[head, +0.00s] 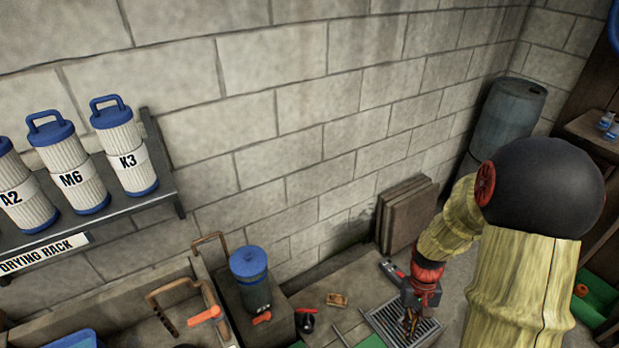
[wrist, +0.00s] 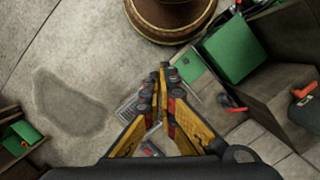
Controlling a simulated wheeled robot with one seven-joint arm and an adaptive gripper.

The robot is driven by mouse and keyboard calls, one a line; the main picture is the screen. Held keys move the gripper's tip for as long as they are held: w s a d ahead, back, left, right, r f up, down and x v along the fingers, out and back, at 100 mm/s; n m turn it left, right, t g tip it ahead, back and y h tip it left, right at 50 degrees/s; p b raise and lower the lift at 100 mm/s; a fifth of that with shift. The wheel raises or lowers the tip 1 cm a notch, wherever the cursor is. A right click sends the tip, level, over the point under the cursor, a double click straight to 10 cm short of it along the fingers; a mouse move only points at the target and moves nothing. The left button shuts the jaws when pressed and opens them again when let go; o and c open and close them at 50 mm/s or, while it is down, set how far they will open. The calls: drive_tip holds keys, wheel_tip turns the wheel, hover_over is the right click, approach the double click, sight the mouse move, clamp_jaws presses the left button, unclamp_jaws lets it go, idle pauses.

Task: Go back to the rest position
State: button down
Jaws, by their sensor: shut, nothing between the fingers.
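My gripper (head: 410,326) is low at the lower right in the head view, in front of a floor grate (head: 388,322). In the wrist view, my gripper (wrist: 161,78) shows yellow fingers that converge at the tips, shut with nothing between them. The fingers cover part of the grate, and its edge shows just left of them (wrist: 128,108). My arm reaches down from the right, and its bulky links hide part of the floor and wall behind.
A drying rack (head: 100,205) with ribbed filter cartridges (head: 82,178) is on the left wall. A blue-lidded canister (head: 250,278) stands near the floor. Flat panels (head: 405,215) lean on the wall, with a blue barrel (head: 507,122) behind. A green crate (head: 598,300) is at right.

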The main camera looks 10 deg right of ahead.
drive_tip(key=s+a+r+n+t, duration=0.1)
drive_tip(key=a+r, duration=0.4)
drive_tip(key=r, duration=0.5)
drive_tip(key=s+a+r+n+t, duration=0.1)
drive_tip(key=a+r+t, duration=0.3)
drive_tip(key=r, duration=0.7)
drive_tip(key=s+a+r+n+t, duration=0.1)
drive_tip(key=a+r+n+t, duration=0.1)
drive_tip(key=a+r, duration=0.5)
wheel_tip(320, 180, up, 4)
drive_tip(key=shift+a+f+t+h, duration=0.25)
drive_tip(key=shift+t+h, duration=0.05)
drive_tip(key=shift+t, duration=0.4)
drive_tip(key=shift+s, duration=0.15)
